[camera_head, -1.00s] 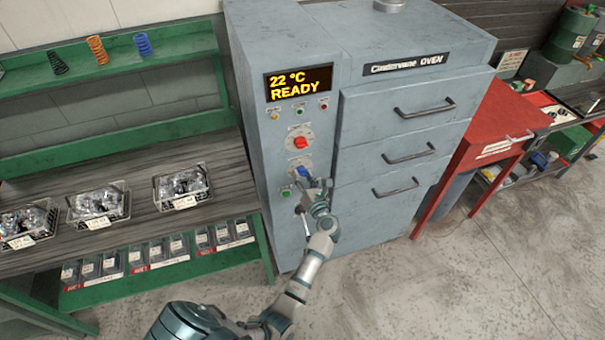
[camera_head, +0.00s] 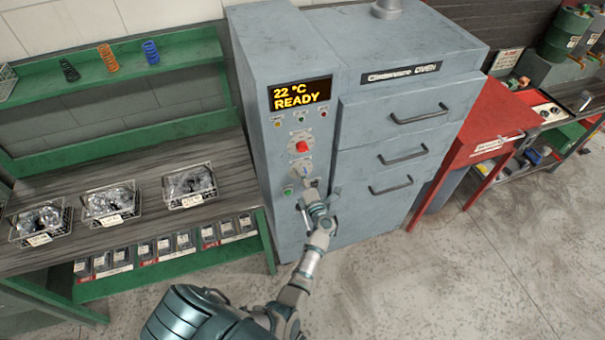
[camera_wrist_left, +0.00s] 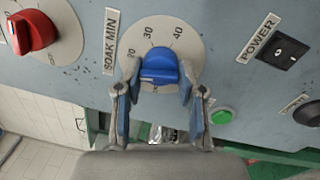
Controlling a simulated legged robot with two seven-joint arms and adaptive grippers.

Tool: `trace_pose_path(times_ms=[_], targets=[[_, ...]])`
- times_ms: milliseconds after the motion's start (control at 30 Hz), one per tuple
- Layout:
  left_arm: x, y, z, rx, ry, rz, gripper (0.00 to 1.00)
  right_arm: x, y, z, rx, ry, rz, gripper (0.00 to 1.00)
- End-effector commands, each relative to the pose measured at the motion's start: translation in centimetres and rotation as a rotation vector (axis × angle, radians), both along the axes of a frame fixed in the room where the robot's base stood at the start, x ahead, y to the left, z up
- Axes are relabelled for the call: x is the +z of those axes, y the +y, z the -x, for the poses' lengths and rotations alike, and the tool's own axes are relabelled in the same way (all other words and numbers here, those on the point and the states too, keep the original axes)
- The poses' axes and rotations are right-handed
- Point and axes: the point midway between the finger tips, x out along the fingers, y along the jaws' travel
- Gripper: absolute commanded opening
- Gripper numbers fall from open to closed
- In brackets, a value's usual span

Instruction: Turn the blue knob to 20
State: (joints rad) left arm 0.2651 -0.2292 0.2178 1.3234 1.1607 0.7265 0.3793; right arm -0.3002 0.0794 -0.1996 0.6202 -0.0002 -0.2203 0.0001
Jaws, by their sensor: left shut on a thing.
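The blue knob (camera_wrist_left: 160,66) sits on a pale dial marked SOAK MIN on the oven's control panel. The numbers 30 and 40 show above the knob, and a partly covered 20 shows at its left. In the wrist view my left gripper (camera_wrist_left: 159,74) has one finger on each side of the knob and is shut on it. I cannot tell exactly where the knob's pointer stands. My right gripper is not in view.
A red knob (camera_head: 302,146) is just above, under the display (camera_head: 299,94) reading 22 °C READY. A green button (camera_wrist_left: 222,116) and a black POWER switch (camera_wrist_left: 287,47) are close by. Oven drawers are at the right. A bench with wire baskets (camera_head: 190,186) is at the left.

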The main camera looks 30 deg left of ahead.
Motion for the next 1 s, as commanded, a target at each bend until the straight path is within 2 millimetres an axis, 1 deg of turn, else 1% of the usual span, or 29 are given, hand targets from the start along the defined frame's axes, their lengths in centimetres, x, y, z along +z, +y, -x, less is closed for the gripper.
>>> trace_pose_path(times_ms=[33, 300, 600, 967, 1000], targets=[[0.4, -0.3, -0.2, -0.01, 0.024, -0.019, 0.04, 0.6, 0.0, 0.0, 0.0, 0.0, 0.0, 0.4], [0.2, -0.3, -0.2, -0.009, 0.131, -0.111, 0.04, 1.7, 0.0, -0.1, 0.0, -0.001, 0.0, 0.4], [-0.1, -0.3, -0.2, -0.009, 0.178, -0.149, 0.04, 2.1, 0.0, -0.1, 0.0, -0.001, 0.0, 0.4], [-0.2, -0.4, -0.1, -0.011, 0.182, -0.151, 0.04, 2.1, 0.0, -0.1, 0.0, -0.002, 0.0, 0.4], [-0.2, -0.3, -0.1, -0.011, 0.183, -0.15, 0.41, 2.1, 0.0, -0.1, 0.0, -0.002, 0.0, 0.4]])
